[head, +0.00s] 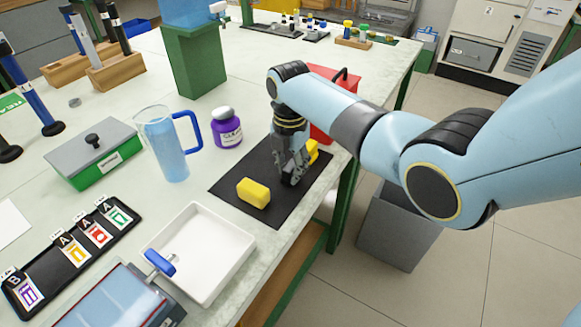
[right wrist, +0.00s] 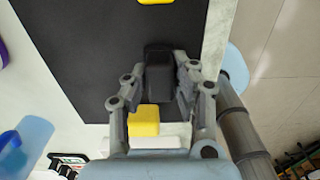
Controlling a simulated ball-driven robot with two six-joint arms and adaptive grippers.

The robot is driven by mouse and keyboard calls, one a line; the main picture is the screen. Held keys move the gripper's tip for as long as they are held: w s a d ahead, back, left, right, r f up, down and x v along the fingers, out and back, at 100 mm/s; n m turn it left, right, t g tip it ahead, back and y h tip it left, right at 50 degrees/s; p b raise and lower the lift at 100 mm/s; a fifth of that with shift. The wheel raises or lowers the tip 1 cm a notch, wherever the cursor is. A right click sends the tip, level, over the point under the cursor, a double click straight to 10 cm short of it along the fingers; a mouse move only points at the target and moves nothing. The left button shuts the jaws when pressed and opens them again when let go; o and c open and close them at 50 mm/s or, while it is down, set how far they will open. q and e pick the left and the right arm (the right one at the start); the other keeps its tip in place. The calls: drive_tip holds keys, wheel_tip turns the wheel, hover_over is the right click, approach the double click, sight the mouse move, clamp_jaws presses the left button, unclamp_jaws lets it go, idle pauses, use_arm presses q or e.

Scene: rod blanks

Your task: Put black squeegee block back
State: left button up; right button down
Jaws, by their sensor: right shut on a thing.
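My right gripper (head: 291,176) is over the right-hand part of the black mat (head: 233,187), pointing down. In the right wrist view its two fingers are closed on the sides of the black squeegee block (right wrist: 158,78), which is dark and boxy. In the head view the fingers mostly hide this block. I cannot tell whether its underside touches the mat. A yellow block (head: 254,193) lies on the mat to the left of the gripper. Another yellow thing (head: 313,150) is partly hidden behind the gripper. My left gripper is not in view.
A purple jar (head: 227,130) and a blue pitcher (head: 165,150) stand left of the mat. A white tray (head: 205,240) lies in front of it. A red container (head: 322,115) stands behind my right wrist. The table edge runs close to the mat's right side.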

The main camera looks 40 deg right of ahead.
sight(290, 165)
drive_tip(key=shift+f, duration=0.15)
drive_tip(key=c, duration=1.1)
unclamp_jaws()
wheel_tip(290, 165, up, 12)
drive_tip(key=shift+r+p, duration=0.2)
drive_tip(key=shift+p, duration=0.35)
